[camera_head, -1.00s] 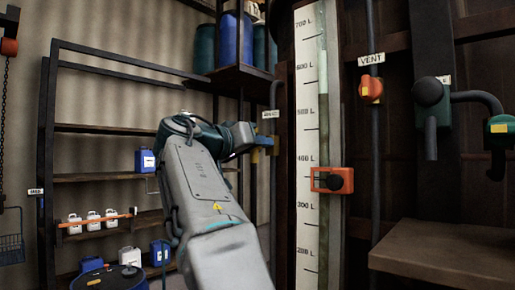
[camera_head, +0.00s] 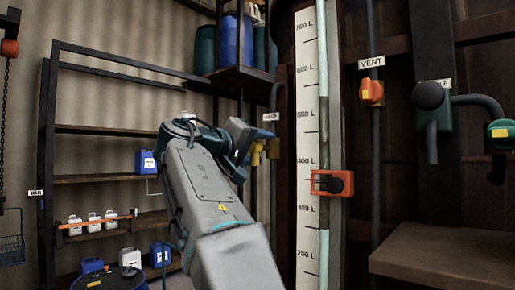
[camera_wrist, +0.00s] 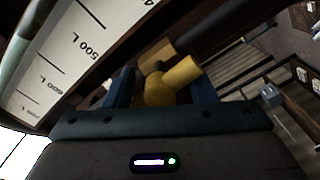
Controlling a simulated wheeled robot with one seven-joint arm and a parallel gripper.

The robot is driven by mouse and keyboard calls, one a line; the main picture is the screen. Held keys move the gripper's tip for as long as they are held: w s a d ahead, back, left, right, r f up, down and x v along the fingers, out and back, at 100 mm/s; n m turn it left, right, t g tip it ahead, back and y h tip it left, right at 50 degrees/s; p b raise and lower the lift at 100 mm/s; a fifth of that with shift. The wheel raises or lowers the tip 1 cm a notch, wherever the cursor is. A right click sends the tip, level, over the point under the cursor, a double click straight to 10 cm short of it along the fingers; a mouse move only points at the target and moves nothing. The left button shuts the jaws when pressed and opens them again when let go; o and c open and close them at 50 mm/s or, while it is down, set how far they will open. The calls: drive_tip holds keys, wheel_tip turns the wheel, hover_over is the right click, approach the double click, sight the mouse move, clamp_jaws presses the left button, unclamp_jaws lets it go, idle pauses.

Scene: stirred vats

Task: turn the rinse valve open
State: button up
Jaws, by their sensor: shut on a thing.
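The rinse valve's yellow handle (camera_head: 257,154) is at the pipe left of the volume scale, under a small white label (camera_head: 271,116) whose print is too small to read surely. My gripper (camera_head: 249,148) is at the handle, tilted. In the wrist view the yellow handle (camera_wrist: 182,75) lies between the two blue-grey fingers of my gripper (camera_wrist: 163,90), which are shut on it. The handle slants up to the right in that view. The valve's body and pipe joint are partly hidden by my gripper.
The white volume scale (camera_head: 306,130) with an orange-red clamp (camera_head: 325,183) stands close right of my gripper. An orange vent valve (camera_head: 371,91) and a green-bodied valve (camera_head: 500,130) are farther right. A shelf rack (camera_head: 95,179) with jugs stands behind left.

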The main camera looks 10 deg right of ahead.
drive_tip(key=shift+f, duration=0.1)
idle(0.3)
drive_tip(key=o, duration=0.9)
drive_tip(key=shift+a, duration=0.1)
drive_tip(key=b+v, duration=0.3)
drive_tip(key=v, duration=1)
drive_tip(key=shift+s+a, duration=0.25)
drive_tip(key=shift+a, duration=0.05)
